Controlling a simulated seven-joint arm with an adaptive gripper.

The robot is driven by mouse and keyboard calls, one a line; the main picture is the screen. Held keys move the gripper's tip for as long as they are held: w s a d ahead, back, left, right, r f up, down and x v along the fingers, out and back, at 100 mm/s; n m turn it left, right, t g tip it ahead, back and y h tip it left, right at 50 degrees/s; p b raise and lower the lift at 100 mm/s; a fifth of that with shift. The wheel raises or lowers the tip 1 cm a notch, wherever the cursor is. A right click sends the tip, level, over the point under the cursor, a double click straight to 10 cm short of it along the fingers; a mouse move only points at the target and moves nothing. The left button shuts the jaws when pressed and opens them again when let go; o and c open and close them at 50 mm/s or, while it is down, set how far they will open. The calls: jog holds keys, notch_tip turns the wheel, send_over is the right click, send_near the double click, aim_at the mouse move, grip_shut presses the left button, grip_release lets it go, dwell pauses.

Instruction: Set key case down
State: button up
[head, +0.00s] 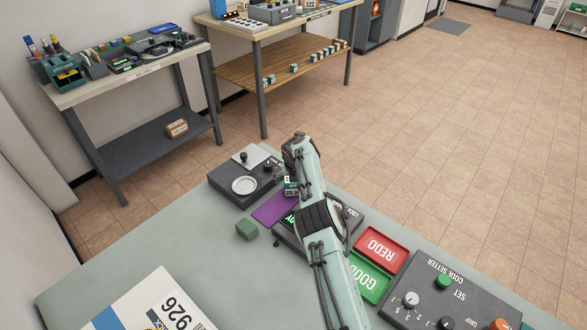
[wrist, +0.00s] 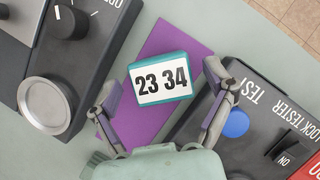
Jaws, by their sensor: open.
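My gripper (wrist: 162,77) is open, with one finger on each side of the case. Gaps show between the fingers and the case. Whether the case lies flat on the mat is hard to tell. In the head view the case (head: 291,187) shows beside my arm, at the far right end of the purple mat (head: 271,209). My fingers are hidden there.
A dark device with a round plate (head: 244,185) stands beyond the mat. The lock tester (wrist: 265,120) stands on its other side, close to my right finger. Red REDO (head: 381,248) and green trays lie nearby.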

jog(key=s+d+r+m+g+y, duration=0.1)
jog(key=s+d+r+m, duration=0.2)
jog(key=s+r+m, duration=0.7)
jog(key=s+d+r+m, duration=0.3)
jog(key=s+r+m, duration=0.35)
jog(key=r, duration=0.45)
jog(key=s+a+m+g, duration=0.1)
jog(key=s+m+g, duration=0.2)
jog(key=s+m, duration=1.5)
jog(key=s, duration=1.4)
jog(key=shift+s+a+g, duration=0.3)
jog(key=shift+s+g, duration=0.1)
